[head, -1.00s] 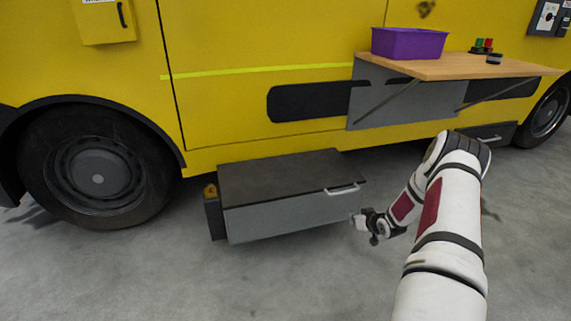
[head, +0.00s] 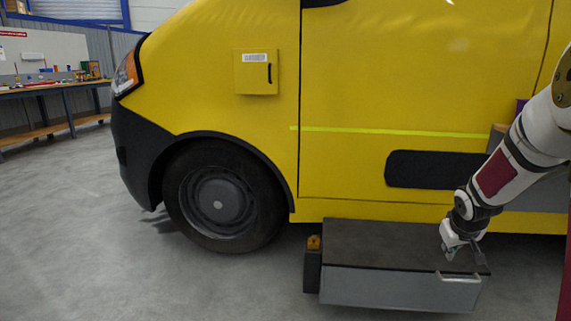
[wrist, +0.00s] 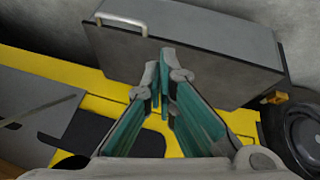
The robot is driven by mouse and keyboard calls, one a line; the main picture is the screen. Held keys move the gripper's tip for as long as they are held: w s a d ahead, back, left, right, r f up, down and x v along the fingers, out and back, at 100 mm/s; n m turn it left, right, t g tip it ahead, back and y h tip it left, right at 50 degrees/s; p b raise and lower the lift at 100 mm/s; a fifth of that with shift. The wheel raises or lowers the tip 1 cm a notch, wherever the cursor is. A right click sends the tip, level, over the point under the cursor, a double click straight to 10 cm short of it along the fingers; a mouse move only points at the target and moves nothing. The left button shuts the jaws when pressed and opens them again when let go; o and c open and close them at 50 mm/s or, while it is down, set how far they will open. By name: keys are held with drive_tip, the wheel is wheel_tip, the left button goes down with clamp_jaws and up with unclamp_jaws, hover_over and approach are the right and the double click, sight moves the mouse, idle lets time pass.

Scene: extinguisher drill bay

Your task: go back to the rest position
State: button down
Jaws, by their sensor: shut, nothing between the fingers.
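My arm reaches in from the right edge of the head view. My gripper (head: 464,250) hangs at its end, in front of the grey box's dark top near its right end; I cannot tell the exact gap. In the wrist view my gripper's two teal-lined fingers (wrist: 163,80) are together at the tips with nothing between them. The grey box (head: 390,288) stands low beside the yellow van, with a pale bar handle (head: 459,278) on its front. The box (wrist: 205,55) and its handle (wrist: 122,22) also show in the wrist view.
The yellow van (head: 370,85) fills the middle, with its front wheel (head: 222,195) and a small yellow wall box (head: 256,72). An orange item (head: 314,242) sits at the grey box's left end. A workbench (head: 45,95) stands far left. The floor in front is clear.

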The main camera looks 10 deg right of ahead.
drive_tip(key=s+a+r+g, duration=0.2)
drive_tip(key=s+a+r, duration=1.25)
drive_tip(key=a, duration=0.35)
drive_tip(key=s+a+g+y, duration=0.1)
drive_tip(key=s+a, duration=0.4)
drive_tip(key=s, duration=0.3)
drive_tip(key=s+a+n+g+y, duration=0.1)
drive_tip(key=s+a, duration=0.3)
drive_tip(key=s, duration=0.4)
drive_tip(key=s+a+g+y, duration=0.1)
drive_tip(key=s+a+y, duration=0.1)
drive_tip(key=s+a, duration=0.5)
wheel_tip(320, 180, up, 40)
drive_tip(key=s+d+t+p, duration=0.1)
drive_tip(key=t+p, duration=0.3)
drive_tip(key=p, duration=3.4)
drive_tip(key=shift+s+d+r+p, duration=0.25)
drive_tip(key=shift+d+p, duration=0.15)
drive_tip(key=shift+d, duration=0.25)
drive_tip(key=shift+w+d+h, duration=0.1)
drive_tip(key=shift+d+h, duration=0.05)
drive_tip(key=shift+h, duration=0.15)
